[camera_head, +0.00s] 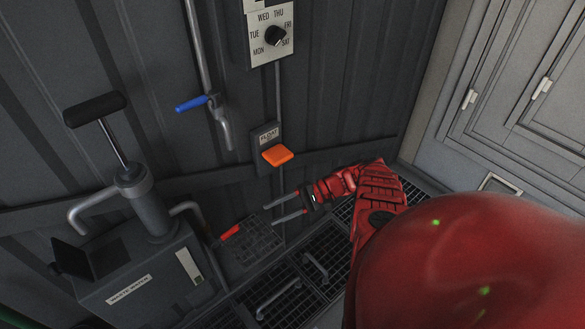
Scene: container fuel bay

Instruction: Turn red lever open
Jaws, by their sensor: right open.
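The red lever (230,232) is a short red handle on the thin pipe at the right side of the waste-marked pump unit, low in front of the wall. It points up and to the right. My right gripper (270,214) comes in from the right, with its two grey fingers apart and nothing between them. Its tips are a short way right of the red lever and appear clear of it. My left gripper is not in view.
The pump unit (150,275) with its black T-handle stands at left. A blue lever (192,104) sits on the wall pipe above. An orange float paddle (277,156) juts out just above my right gripper. Floor grating (325,245) with handles lies below, and white cabinet doors (520,90) stand at right.

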